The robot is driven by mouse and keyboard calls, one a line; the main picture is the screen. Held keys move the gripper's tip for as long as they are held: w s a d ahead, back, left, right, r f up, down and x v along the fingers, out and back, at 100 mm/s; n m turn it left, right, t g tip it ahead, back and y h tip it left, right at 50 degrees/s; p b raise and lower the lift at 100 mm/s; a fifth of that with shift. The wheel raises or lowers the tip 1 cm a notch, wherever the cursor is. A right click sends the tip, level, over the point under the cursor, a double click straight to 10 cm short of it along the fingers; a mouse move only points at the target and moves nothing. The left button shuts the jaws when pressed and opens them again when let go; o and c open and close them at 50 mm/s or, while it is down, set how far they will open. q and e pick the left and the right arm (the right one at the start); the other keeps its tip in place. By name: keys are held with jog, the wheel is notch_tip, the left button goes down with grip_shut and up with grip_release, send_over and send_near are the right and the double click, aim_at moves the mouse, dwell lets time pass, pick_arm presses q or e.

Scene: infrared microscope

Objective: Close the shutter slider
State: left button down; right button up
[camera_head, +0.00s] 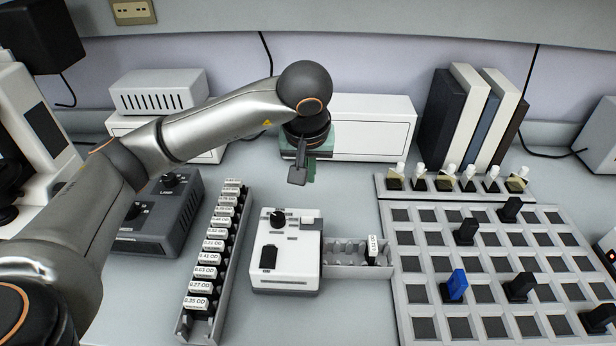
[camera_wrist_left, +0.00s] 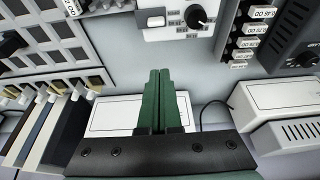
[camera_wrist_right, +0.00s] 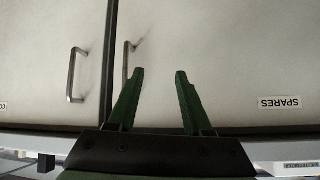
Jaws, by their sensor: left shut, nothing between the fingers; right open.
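A white instrument box (camera_head: 296,243) stands mid-table with a black knob (camera_head: 278,218) and a small white sliding or rocker piece (camera_head: 311,221) on its top. A black patch (camera_head: 268,258) lies in front of the knob. I cannot tell which part is the shutter slider or its position. In the left wrist view, the knob (camera_wrist_left: 197,17) and the white piece (camera_wrist_left: 156,21) show at the top. My left gripper (camera_wrist_left: 158,73) is shut and empty, above the table behind the box and apart from it. My right gripper (camera_wrist_right: 159,73) is open and empty, facing cabinet doors.
A rack of labelled OD filters (camera_head: 208,270) stands left of the box, with a dark grey lamp unit beyond it. A small tray (camera_head: 340,257) touches the box's right side. A large slotted tray (camera_head: 470,310) with several dark holders and one blue one (camera_head: 456,285) fills the right.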

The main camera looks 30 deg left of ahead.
pick_arm(q)
jog(key=x, duration=0.8)
jog(key=shift+s+d+f, duration=0.1)
jog(key=shift+s+f, duration=0.1)
jog(key=shift+s, duration=0.05)
jog(key=shift+s+d+r, duration=0.1)
jog(key=shift+s+d, duration=0.15)
jog(key=shift+s, duration=0.3)
jog(key=shift+s+d, duration=0.3)
jog(key=shift+s, duration=0.2)
jog(key=shift+s+d+p, duration=0.2)
jog(key=shift+s+p, duration=0.1)
jog(key=shift+s, duration=0.2)
